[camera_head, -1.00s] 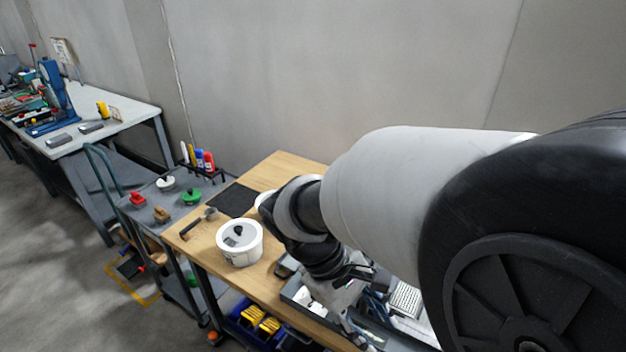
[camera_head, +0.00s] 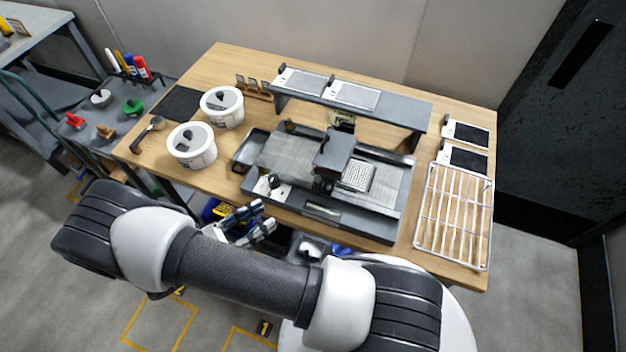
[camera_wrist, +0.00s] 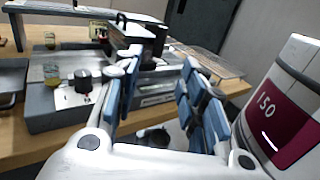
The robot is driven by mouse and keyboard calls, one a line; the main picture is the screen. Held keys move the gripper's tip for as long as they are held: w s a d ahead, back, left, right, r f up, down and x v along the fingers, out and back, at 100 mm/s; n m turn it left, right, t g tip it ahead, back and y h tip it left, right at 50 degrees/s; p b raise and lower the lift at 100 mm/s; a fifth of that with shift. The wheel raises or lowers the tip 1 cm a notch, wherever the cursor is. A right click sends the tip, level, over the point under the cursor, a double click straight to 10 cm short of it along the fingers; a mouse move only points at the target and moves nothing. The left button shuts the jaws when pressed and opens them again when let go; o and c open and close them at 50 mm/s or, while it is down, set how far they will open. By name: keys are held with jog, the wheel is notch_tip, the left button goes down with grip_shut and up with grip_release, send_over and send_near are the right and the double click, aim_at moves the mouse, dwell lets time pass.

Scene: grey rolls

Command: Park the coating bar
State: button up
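The coating machine (camera_head: 405,195) is a grey tray-like unit on the wooden bench. A dark block (camera_head: 336,152) stands across its bed, beside a light perforated plate (camera_head: 357,176). I cannot tell a separate coating bar apart from this block. In the wrist view the machine (camera_wrist: 48,108) is at left, with its black knob (camera_wrist: 83,80), and the block (camera_wrist: 140,27) is beyond my fingers. My gripper (camera_head: 261,219) is open and empty off the bench's front edge, left of centre. In the wrist view its blue-padded fingers (camera_wrist: 160,85) stand apart.
A grey raised shelf (camera_head: 405,110) with light plates stands behind the machine. A wire rack (camera_head: 454,215) is at right. Two white tubs (camera_head: 192,145) and a dark mat (camera_head: 178,103) are at left. In the wrist view a white and maroon cylinder marked 150 (camera_wrist: 285,110) is close at right.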

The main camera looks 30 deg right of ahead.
aim_at(318, 184)
jog(key=d, duration=0.5)
jog(key=d+b, duration=0.1)
jog(key=d, duration=0.5)
jog(key=w+d, duration=0.1)
jog(key=d, duration=0.5)
jog(key=shift+w+d, duration=0.1)
jog(key=shift+c, duration=0.3)
grip_shut()
